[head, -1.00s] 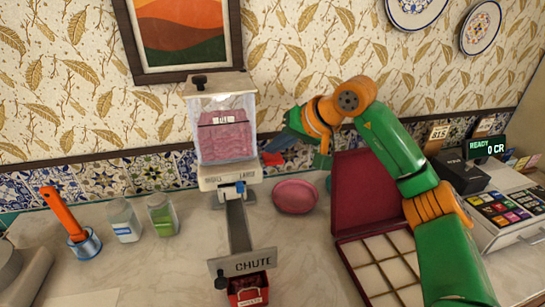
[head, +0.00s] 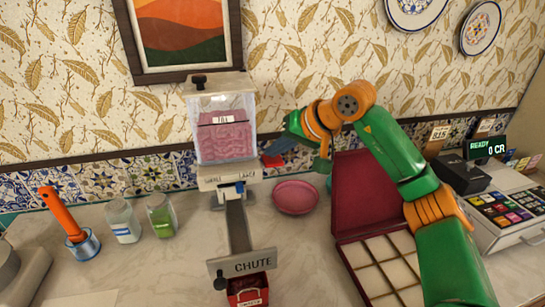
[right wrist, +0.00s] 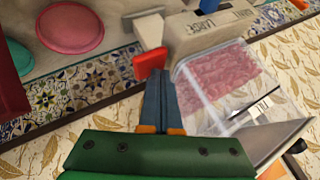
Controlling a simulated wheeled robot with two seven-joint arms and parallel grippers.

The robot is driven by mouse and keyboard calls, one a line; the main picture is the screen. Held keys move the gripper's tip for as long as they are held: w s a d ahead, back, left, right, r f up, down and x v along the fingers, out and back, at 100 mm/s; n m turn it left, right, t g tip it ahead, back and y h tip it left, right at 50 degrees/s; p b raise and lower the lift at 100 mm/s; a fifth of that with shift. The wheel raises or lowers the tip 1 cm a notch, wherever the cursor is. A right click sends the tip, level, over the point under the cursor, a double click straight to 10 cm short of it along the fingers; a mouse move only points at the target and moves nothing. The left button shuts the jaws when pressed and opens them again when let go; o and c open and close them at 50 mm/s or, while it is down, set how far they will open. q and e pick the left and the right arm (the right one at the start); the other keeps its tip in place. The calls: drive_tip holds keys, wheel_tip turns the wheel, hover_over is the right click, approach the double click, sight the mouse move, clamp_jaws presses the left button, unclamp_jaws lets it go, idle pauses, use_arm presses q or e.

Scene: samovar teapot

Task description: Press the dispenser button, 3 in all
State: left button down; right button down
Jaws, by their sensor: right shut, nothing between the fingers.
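The dispenser has a clear hopper (head: 224,138) holding pink contents and a pale base (head: 228,178). A red button-like paddle (head: 271,160) sits at the base's right side; it also shows in the right wrist view (right wrist: 150,61). A small blue part (head: 239,187) is at the base's front. My right gripper (head: 279,147) is shut and empty beside the hopper. In the right wrist view its blue fingertips (right wrist: 157,76) are right at the red paddle; I cannot tell whether they touch. My left gripper is out of view.
A chute (head: 240,230) runs forward to a red container (head: 247,290). A pink dish (head: 295,197) and an open maroon box (head: 372,190) lie to the right. Jars (head: 161,216) and an orange-handled tool (head: 62,215) stand left. A till (head: 503,210) stands far right.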

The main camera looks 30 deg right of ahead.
sight(276, 160)
drive_tip(key=shift+f+b, duration=0.55)
drive_tip(key=shift+f, duration=0.3)
idle(0.5)
idle(0.3)
drive_tip(key=shift+r+p, duration=1.75)
drive_tip(key=shift+p, duration=0.25)
wheel_tip(276, 160, up, 5)
drive_tip(key=p, duration=0.5)
drive_tip(key=shift+r, duration=0.1)
